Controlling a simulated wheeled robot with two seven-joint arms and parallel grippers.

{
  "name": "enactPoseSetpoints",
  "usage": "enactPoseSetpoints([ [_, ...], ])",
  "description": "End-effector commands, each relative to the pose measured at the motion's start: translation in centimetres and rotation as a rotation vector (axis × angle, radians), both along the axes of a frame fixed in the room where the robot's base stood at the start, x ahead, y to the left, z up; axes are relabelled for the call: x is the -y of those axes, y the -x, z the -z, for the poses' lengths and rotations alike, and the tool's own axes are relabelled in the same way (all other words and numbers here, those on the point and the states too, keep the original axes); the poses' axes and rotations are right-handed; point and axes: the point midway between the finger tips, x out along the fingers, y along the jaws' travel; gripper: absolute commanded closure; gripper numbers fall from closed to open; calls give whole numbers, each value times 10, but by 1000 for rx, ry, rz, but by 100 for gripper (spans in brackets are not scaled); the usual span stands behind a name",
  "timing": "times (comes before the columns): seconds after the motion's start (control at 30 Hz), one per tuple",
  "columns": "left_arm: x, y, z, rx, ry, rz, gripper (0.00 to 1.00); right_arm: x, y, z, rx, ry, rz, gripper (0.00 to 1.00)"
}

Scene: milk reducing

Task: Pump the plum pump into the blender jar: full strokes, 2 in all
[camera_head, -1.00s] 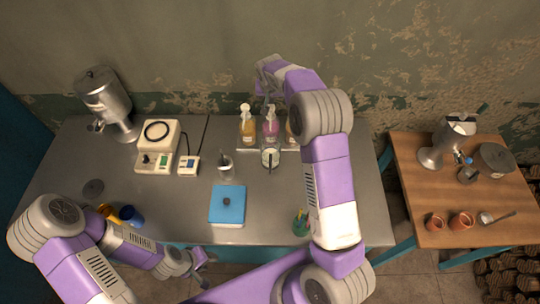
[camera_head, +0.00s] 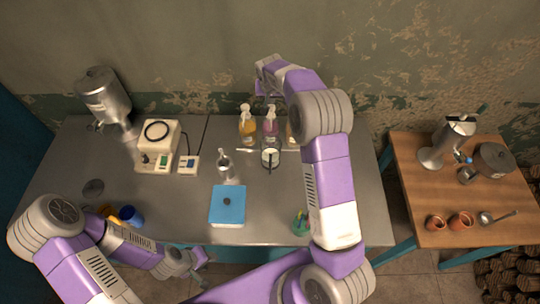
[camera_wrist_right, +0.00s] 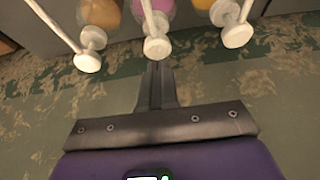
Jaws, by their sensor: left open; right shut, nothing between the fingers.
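The plum pump (camera_head: 270,127) is the middle of three bottles at the back of the steel table. It holds pink-purple liquid and has a white pump top, which shows in the right wrist view (camera_wrist_right: 156,47). A glass jar (camera_head: 270,157) with pale contents and a dark stick stands right in front of it; I take it for the blender jar. My right gripper (camera_head: 268,94) is shut and empty above the plum pump. Its fingers (camera_wrist_right: 155,68) point at the pump top; contact cannot be told. My left gripper (camera_head: 198,265) is open and empty by the front edge.
An amber pump bottle (camera_head: 247,128) and another bottle (camera_head: 292,132), partly hidden by my arm, flank the plum pump. A small metal cup (camera_head: 226,168), a blue box (camera_head: 228,204) and a scale-like device (camera_head: 157,147) stand to the left. A wooden table (camera_head: 478,200) is at right.

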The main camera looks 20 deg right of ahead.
Motion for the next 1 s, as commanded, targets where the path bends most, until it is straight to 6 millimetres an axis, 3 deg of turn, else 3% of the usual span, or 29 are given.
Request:
enactPoseSetpoints([
  [1.0, 0, 0, 23, 0, 0, 0, 57, 0, 1, 31, -3, 0, 0, 100],
])
